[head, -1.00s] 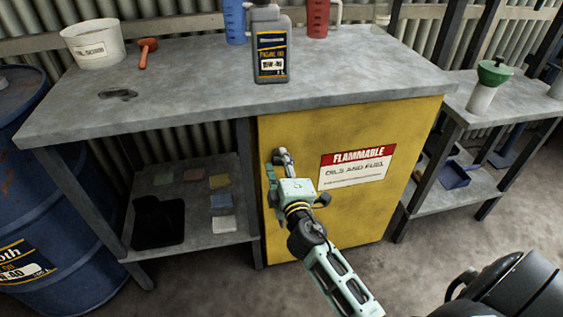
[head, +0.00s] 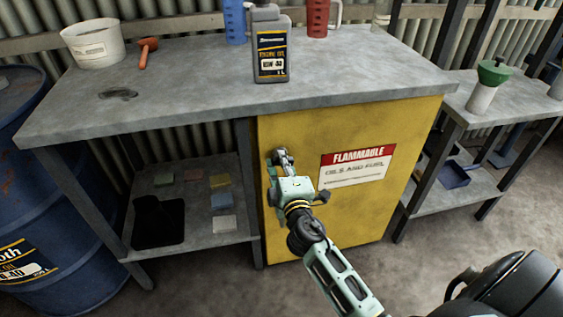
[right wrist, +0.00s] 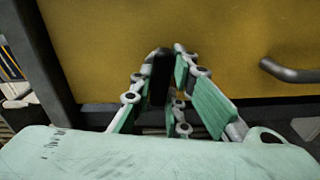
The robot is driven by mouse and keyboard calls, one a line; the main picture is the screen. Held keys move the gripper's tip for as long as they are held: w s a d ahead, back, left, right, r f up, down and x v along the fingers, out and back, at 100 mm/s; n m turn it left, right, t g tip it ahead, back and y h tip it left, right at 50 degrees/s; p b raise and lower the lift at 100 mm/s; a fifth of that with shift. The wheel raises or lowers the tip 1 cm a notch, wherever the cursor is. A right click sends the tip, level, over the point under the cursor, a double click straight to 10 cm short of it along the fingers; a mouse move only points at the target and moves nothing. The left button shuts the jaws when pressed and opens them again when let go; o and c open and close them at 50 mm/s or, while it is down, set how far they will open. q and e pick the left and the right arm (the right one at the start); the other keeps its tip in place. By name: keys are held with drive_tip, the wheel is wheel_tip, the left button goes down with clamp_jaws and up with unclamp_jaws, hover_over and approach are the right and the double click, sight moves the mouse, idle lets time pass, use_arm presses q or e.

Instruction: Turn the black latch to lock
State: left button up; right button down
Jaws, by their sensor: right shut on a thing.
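The yellow cabinet door (head: 300,130) is shut under the bench. My right gripper (head: 279,157) is at the door's upper left edge. In the right wrist view, its two green-padded fingers (right wrist: 166,70) are shut on the black latch (right wrist: 161,80), which stands dark and narrow between them against the yellow door. In the head view the latch is mostly hidden by the gripper, so its exact angle cannot be told. My left gripper is not in view.
A dark bar handle (right wrist: 292,73) is on the door, right of the fingers in the wrist view. The grey bench top (head: 190,95) overhangs the door and holds an oil bottle (head: 271,50). A blue drum (head: 25,190) stands at left. The floor in front is clear.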

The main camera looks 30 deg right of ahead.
drive_tip(key=shift+n, duration=0.9)
drive_tip(key=shift+f, duration=0.1)
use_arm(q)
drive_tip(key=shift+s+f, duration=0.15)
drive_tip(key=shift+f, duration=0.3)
use_arm(e)
drive_tip(key=c, duration=1.7)
unclamp_jaws()
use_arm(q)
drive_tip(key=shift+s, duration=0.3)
use_arm(e)
drive_tip(key=v, duration=1.2)
